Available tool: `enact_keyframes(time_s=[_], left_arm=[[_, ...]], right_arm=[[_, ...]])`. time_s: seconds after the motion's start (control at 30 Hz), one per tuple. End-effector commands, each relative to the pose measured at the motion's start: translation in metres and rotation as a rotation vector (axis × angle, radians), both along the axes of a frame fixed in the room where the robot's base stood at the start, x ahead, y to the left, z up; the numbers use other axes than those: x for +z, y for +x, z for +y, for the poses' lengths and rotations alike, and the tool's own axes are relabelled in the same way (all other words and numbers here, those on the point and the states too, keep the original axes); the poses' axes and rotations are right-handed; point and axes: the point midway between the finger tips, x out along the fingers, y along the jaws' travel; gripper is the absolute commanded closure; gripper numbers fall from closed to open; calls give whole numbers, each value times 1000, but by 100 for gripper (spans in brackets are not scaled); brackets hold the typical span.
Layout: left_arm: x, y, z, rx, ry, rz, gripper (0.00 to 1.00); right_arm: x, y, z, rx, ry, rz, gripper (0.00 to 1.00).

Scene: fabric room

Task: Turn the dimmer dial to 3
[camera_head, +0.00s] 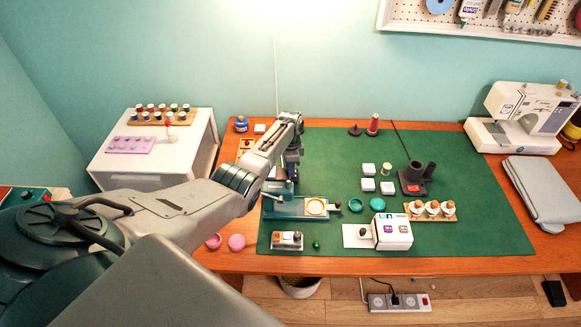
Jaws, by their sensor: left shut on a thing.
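My left arm reaches across from the left, and its gripper (291,174) points down over the left part of the green mat, behind the teal press. It is shut on what I take to be the dimmer dial, which the fingers and the arm hide almost wholly. The dial's pointer and numbers cannot be read. My right gripper is not in view.
The teal press (285,209) stands close in front of the gripper. A sewing machine (522,118) stands at the right.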

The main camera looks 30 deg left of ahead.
Motion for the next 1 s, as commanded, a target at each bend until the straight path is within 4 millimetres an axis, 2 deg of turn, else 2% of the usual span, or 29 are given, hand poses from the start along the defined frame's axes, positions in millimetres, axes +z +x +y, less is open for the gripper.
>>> enact_keyframes(time_s=[0.13, 0.17, 0.27, 0.53, 0.67, 0.87, 1.0], left_arm=[[2, 1, 1, 0, 2, -4, 96], [2, 1, 1, 0, 2, -4, 70], [2, 1, 1, 0, 2, -4, 52], [1, 1, 0, 1, 1, -1, 52], [8, 1, 1, 1, 2, -4, 52], [38, 3, 3, 1, 3, -7, 52], [65, 4, 3, 0, 2, -7, 52]], right_arm=[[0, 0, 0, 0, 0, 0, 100], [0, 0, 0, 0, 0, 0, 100], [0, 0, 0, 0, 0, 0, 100], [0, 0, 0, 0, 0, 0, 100], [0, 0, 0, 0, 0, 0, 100], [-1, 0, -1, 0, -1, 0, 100], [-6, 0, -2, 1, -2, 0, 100]])
